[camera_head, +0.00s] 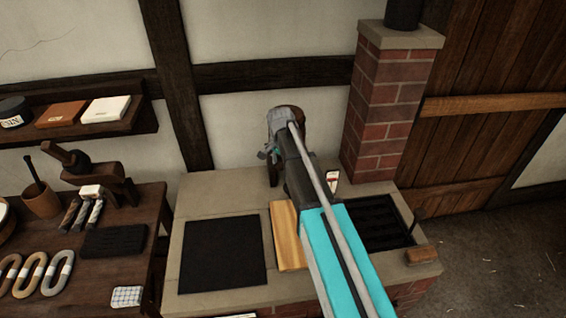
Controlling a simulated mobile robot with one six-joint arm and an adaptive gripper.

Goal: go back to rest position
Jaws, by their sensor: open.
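My arm reaches from the lower right over the brick hearth (205,196) towards the wall. My gripper (272,174) is at the arm's far end, above the back of the hearth top, small and partly hidden by my own wrist. It is open, and I see nothing held in it. A dark square plate (222,255) lies on the hearth to the left of my arm. A yellowish wooden board (287,236) lies beside the plate, next to my arm.
A brick chimney (385,110) rises at the back right. A dark grate (378,222) is partly behind my arm. A small red-and-white item (332,178) stands near the chimney. The left workbench (75,275) holds rope coils and tools, below a wall shelf (80,128). Open floor (500,255) lies right.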

